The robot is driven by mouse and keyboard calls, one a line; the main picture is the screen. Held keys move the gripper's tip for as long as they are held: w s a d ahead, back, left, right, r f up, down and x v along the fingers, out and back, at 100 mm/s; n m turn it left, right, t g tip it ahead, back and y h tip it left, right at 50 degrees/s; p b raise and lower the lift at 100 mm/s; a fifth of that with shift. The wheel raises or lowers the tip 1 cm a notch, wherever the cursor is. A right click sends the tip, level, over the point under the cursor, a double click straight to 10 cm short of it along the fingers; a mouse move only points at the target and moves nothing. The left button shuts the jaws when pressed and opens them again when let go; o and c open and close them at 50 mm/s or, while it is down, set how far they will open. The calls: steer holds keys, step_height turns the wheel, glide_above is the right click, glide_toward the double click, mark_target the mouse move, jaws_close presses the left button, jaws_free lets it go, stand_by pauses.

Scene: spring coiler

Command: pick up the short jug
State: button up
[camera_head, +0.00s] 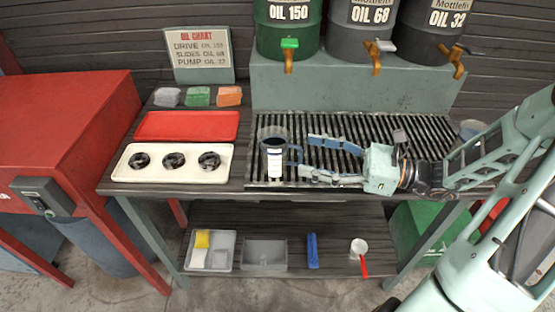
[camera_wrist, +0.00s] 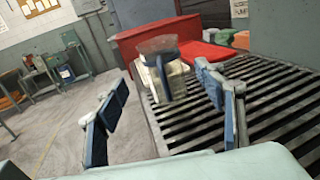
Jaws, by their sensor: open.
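Another vessel (camera_head: 471,129) is partly hidden behind my arm at the rack's right end. Three oil drums (camera_head: 287,28) with taps stand behind. A white tray (camera_head: 125,165) and a red tray (camera_head: 187,125) lie to the left. The rack (camera_head: 385,130) is otherwise mostly bare.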

mark_target(302, 154)
steer(key=x, duration=0.3)
steer(key=shift+a, duration=0.2)
steer(key=shift+f+b+x, duration=0.2)
steer(key=shift+b+x, duration=0.25)
steer(key=shift+x, duration=0.9)
steer(key=shift+f+b+x, duration=0.25)
steer(key=shift+b+x, duration=0.15)
steer(key=shift+x, duration=0.95)
steer(key=shift+w, duration=0.2)
steer(key=shift+c, duration=0.6)
steer(key=c, duration=1.3)
